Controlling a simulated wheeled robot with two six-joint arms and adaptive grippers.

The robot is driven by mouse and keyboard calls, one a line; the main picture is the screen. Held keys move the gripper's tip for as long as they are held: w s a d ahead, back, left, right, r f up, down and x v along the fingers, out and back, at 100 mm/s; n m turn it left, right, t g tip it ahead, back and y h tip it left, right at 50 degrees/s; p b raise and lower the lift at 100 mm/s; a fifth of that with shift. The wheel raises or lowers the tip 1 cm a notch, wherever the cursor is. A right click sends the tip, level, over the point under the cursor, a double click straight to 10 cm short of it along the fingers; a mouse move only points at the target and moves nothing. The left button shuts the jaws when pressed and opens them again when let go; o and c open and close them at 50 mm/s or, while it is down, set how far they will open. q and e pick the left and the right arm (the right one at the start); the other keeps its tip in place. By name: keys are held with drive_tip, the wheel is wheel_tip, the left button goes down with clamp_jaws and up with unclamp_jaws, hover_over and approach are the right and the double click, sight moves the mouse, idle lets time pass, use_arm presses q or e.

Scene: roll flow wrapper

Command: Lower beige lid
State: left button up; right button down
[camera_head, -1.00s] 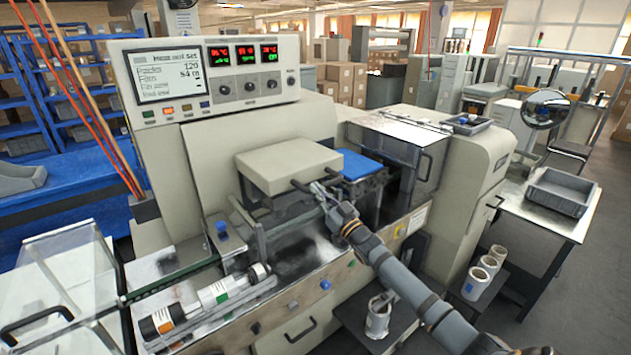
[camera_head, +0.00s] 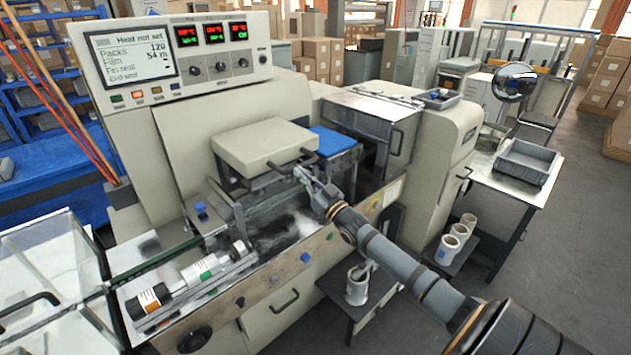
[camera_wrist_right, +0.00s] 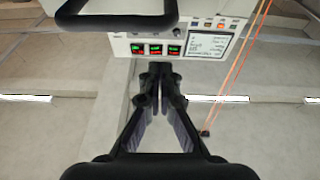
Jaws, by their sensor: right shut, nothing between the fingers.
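The beige lid (camera_head: 262,143) is a thick, flat-topped block over the middle of the wrapper, left of a blue pad. It looks close to level, and a gap shows beneath it. A dark bar handle (camera_head: 283,163) juts from its front right side. My right gripper (camera_head: 302,176) is at the handle's end; contact is not clear. In the right wrist view its fingers (camera_wrist_right: 158,74) are closed together and empty, and a dark loop handle (camera_wrist_right: 116,24) shows above them. My left gripper is out of view.
The control panel (camera_head: 180,60) rises behind the lid. A clear guard box (camera_head: 375,125) stands to the lid's right. A clear cover (camera_head: 50,260) is at the lower left, near a film roll (camera_head: 150,299). Grey stools with white rolls (camera_head: 357,288) stand in front.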

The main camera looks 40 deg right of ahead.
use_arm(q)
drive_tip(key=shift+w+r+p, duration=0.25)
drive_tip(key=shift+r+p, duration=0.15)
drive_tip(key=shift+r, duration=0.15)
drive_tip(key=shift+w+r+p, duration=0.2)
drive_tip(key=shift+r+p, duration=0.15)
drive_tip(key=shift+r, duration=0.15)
use_arm(e)
drive_tip(key=f+v, duration=0.1)
drive_tip(key=v, duration=0.6)
drive_tip(key=shift+w, duration=0.2)
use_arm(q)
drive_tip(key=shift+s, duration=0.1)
use_arm(e)
drive_tip(key=shift+d, duration=0.15)
